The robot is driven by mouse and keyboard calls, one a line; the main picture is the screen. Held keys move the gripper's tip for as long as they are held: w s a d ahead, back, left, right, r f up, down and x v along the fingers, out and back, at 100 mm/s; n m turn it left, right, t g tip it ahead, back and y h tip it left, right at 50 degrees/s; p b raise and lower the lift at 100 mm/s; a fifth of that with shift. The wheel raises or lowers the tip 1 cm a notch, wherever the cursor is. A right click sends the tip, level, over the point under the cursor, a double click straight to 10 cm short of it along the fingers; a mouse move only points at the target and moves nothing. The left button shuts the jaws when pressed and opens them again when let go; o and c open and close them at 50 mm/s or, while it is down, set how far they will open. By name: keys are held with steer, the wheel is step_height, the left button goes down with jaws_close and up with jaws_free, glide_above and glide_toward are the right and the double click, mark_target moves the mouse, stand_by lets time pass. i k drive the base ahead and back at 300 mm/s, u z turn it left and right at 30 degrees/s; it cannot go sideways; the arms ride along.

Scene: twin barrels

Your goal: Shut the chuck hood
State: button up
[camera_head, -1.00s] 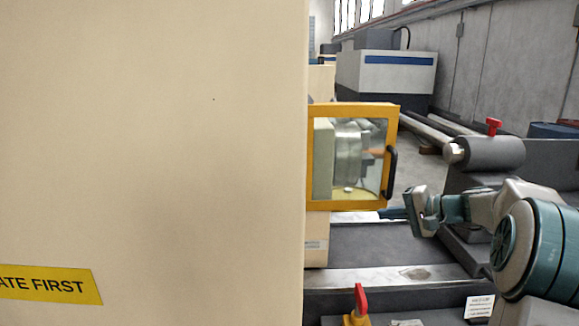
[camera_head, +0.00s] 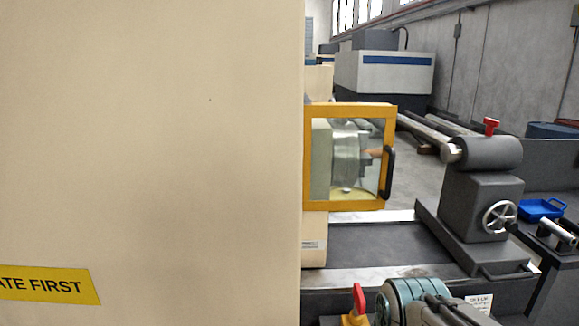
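The chuck hood (camera_head: 350,108) is a yellow frame with a clear window and a black handle (camera_head: 387,174) on its right side. It stands upright beside the large cream housing. The round metal chuck (camera_head: 345,165) shows through the window. I cannot tell from this view whether the hood is fully shut. Part of my arm shows low at the bottom of the picture, below the hood and apart from it. My gripper's fingertips do not show.
The cream housing (camera_head: 150,150) fills the left half and hides what lies behind it. A grey tailstock (camera_head: 480,200) with a handwheel stands on the bed at right. A red lever (camera_head: 359,299) stands at the bottom. A blue tray (camera_head: 541,208) lies at far right.

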mark_target(345, 110)
steer(key=k, duration=0.5)
steer(key=z, duration=1.1)
steer(key=i, duration=0.9)
steer(key=u, duration=2.15)
